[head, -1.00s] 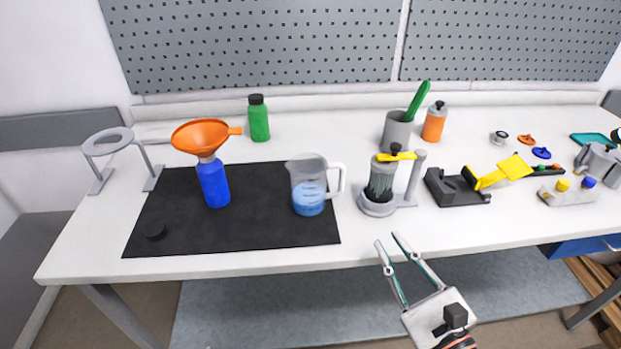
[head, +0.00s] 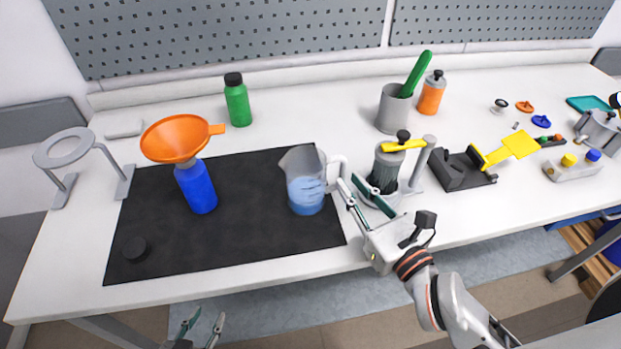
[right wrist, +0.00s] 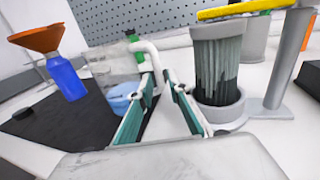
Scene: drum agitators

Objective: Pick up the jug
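The jug (head: 304,182) is clear, with a white handle (head: 338,165) on its right and blue liquid inside. It stands upright on the black mat (head: 250,237). My right gripper (head: 347,181) is open, with its fingertips close by the handle. In the right wrist view, the handle (right wrist: 152,58) shows just beyond the fingertips (right wrist: 160,80), nearer the left finger; I cannot tell whether they touch. The jug's body (right wrist: 120,85) is partly hidden behind that finger. My left gripper (head: 203,324) is open and empty below the table's front edge.
A stand holding a dark-bristled cylinder (head: 387,167) is close to the right gripper's right side. A blue bottle (head: 197,188) with an orange funnel (head: 174,138) stands left of the jug. A black cap (head: 134,248) lies on the mat. The mat's front middle is clear.

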